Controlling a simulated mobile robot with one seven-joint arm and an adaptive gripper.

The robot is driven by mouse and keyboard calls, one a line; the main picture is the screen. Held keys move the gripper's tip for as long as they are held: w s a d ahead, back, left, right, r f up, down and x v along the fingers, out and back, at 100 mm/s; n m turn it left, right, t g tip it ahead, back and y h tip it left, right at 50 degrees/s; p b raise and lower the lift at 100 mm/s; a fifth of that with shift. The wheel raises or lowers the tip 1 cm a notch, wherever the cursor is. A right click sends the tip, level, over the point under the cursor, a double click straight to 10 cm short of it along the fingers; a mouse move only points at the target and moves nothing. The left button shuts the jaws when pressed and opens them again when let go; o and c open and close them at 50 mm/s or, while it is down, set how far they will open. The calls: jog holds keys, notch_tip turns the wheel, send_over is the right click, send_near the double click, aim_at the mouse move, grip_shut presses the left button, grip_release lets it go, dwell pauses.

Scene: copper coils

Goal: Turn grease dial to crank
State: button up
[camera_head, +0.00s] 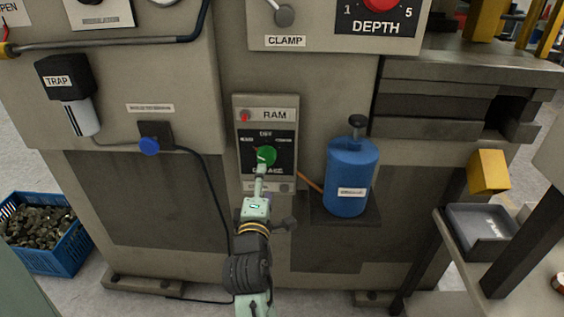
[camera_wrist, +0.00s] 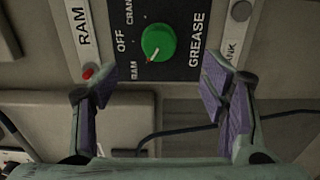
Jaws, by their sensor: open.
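The grease dial is a green round knob (camera_head: 266,156) on a black plate with OFF, CRANK, RAM and GREASE lettering. In the wrist view the knob (camera_wrist: 158,42) lies ahead of my fingers, and its pale mark points toward the RAM word. My gripper (camera_wrist: 160,78) is open and empty, with purple-padded fingers spread wide to either side of the knob in the picture. In the head view my gripper (camera_head: 261,178) is in front of the panel, just below the knob, and overlaps its lower edge. No contact with the knob shows.
A RAM panel (camera_head: 252,115) with a red button surrounds the plate. A blue bottle (camera_head: 349,178) stands on a shelf close to the right. A black cable (camera_head: 210,190) hangs to the left. A blue crate (camera_head: 68,248) of scrap sits on the floor.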

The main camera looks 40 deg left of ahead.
aim_at(265, 161)
jog(key=p+x, duration=0.2)
jog(key=x, duration=0.7)
jog(key=shift+w+a, duration=0.3)
jog(key=shift+a, duration=0.05)
jog(key=shift+c, duration=0.5)
jog(key=c, duration=1.1)
